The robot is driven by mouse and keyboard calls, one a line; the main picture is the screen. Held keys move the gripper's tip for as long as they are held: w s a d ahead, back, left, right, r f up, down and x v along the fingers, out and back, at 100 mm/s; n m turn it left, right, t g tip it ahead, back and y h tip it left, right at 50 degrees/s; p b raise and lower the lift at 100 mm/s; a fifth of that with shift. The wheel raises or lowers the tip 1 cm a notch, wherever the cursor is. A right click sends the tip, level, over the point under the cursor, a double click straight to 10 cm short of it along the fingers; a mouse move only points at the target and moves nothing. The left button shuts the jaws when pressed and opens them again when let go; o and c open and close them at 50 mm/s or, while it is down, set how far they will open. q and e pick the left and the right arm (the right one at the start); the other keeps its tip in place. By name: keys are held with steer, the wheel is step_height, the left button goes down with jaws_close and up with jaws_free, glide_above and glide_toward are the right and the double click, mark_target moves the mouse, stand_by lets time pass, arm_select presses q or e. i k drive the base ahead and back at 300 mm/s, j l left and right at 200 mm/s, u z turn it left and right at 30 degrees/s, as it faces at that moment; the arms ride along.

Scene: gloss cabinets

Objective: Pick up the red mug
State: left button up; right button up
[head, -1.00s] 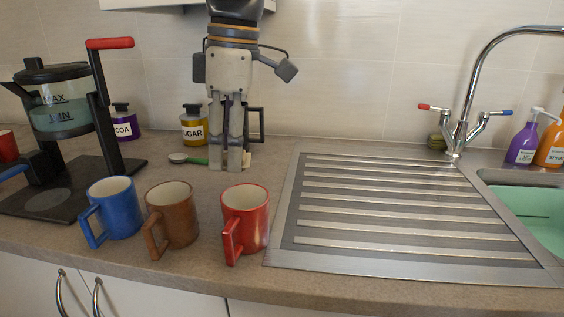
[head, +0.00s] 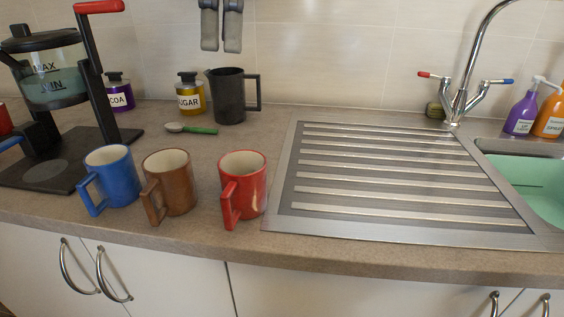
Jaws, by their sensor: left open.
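The red mug (head: 246,190) stands upright on the worktop, its handle toward the front left, just left of the metal draining board. A brown mug (head: 172,186) and a blue mug (head: 115,180) stand in a row to its left. My left gripper (head: 221,46) hangs at the top of the head view, fingers pointing down with a gap between them. It is empty, above and behind the red mug, and apart from it. Only the fingers show; the rest is cut off by the frame's top edge. My right gripper is not in view.
A dark jug (head: 228,98) stands behind, with a green-handled spoon (head: 198,129) and a sugar jar (head: 190,97) near it. A coffee maker (head: 52,90) fills the left. The ribbed draining board (head: 400,232) is bare. A tap (head: 463,85) rises behind the sink.

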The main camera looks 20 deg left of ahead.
mark_target(244, 196)
steer(key=k, duration=1)
